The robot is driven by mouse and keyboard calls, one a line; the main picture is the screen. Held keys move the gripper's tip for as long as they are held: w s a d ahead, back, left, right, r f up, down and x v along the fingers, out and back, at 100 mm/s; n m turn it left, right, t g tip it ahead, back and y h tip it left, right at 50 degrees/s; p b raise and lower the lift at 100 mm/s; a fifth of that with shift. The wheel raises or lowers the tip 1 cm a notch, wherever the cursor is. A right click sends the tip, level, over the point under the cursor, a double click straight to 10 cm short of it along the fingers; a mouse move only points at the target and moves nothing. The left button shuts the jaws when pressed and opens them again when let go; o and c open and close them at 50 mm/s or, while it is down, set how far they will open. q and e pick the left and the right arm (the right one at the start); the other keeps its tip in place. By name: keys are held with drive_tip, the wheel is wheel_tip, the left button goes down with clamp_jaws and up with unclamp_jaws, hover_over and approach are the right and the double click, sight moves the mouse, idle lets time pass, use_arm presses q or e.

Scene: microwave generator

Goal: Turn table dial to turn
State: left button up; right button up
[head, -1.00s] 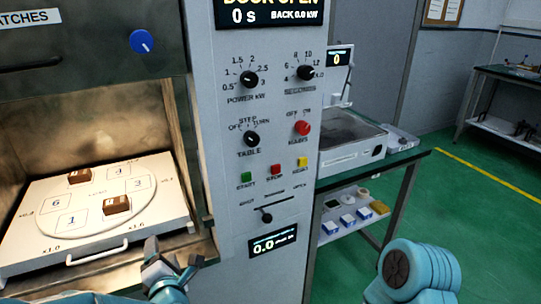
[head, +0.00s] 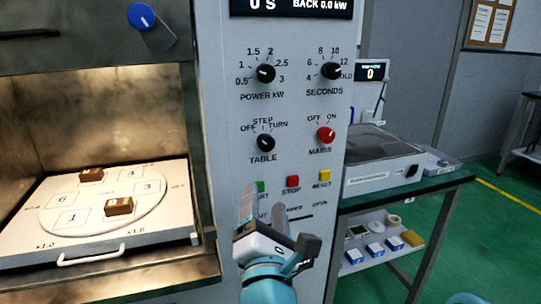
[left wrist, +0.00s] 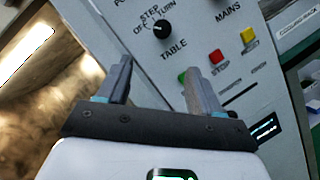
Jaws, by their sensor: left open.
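The black table dial (head: 266,142) is on the grey control panel, with OFF, STEP and TURN marked around it. Its pointer looks aimed up and left, near STEP or OFF; I cannot tell exactly. The dial also shows in the left wrist view (left wrist: 161,31), ahead of the fingertips. My left gripper (head: 262,196) is open and empty in front of the panel, below the dial and apart from it. It partly covers the green start button (head: 260,187). My left gripper's two fingers also show in the left wrist view (left wrist: 158,66). My right gripper is not in view.
Power dial (head: 265,73), seconds dial (head: 330,71), red mains knob (head: 326,134), red stop button (head: 293,181) and yellow reset button (head: 322,177) surround the table dial. The open chamber at left holds a turntable (head: 75,215) with brown blocks. A side bench (head: 400,193) stands right.

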sight(266, 147)
use_arm(q)
drive_tip(key=p+x, duration=0.4)
drive_tip(key=x, duration=1.2)
drive_tip(key=shift+d, duration=0.2)
drive_tip(key=c, duration=1.1)
